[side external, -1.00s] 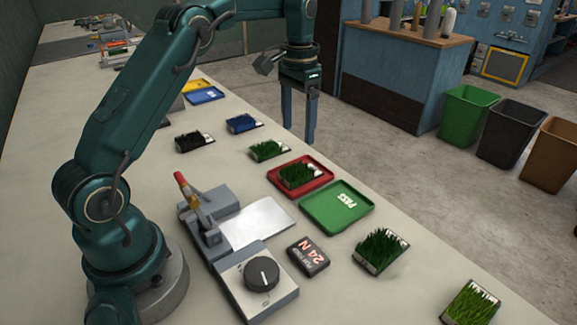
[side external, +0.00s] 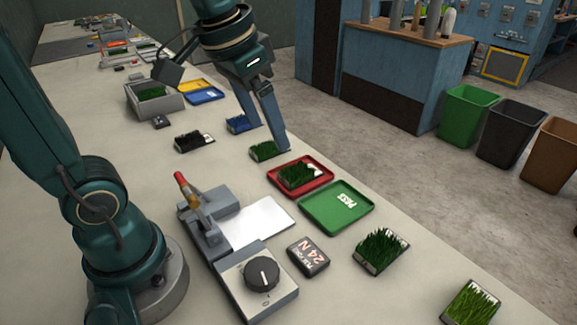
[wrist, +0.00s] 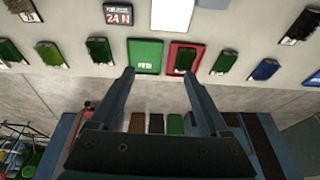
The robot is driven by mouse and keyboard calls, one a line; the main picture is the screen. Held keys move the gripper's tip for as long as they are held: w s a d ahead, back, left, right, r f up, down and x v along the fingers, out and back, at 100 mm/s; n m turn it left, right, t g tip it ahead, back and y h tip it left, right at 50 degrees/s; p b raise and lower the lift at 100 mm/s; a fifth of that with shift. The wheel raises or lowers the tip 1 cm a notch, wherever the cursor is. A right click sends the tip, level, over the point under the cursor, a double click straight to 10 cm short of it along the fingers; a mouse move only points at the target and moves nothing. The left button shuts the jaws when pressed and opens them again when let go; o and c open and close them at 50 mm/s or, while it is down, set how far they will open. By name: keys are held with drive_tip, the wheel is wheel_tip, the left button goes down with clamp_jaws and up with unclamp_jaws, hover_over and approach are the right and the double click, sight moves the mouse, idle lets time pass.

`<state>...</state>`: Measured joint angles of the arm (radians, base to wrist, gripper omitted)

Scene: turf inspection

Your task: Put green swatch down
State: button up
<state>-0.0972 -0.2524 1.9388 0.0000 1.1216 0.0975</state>
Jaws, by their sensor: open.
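Several green turf swatches lie on the bench: one (side external: 263,150) just left of the red tray, a dark green one (side external: 300,174) in the red tray (side external: 326,186), and others (side external: 380,249) (side external: 470,302) to the right. The green PASS tray (side external: 318,217) is empty. My gripper (side external: 267,140) is open with nothing between its fingers. In the side view its fingers overlap the area by the blue swatch (side external: 238,124) and the left green swatch; contact is unclear. In the wrist view my gripper (wrist: 158,74) appears below the trays' near edges.
A black swatch (side external: 192,141) lies to the left, with a grey box (side external: 168,107) and a blue tray (side external: 203,97) behind. A clamp fixture with a dial (side external: 262,274) and a 24 N block (side external: 308,256) stand in front. Bins stand off the bench at right.

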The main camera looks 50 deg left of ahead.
drive_tip(key=s+d+f+t, duration=0.1)
drive_tip(key=s+d+f, duration=0.1)
drive_tip(key=s+f, duration=0.2)
drive_tip(key=shift+s+d+t, duration=0.15)
drive_tip(key=shift+s+t, duration=0.25)
drive_tip(key=shift+s, duration=1.4)
drive_tip(key=shift+f, duration=0.1)
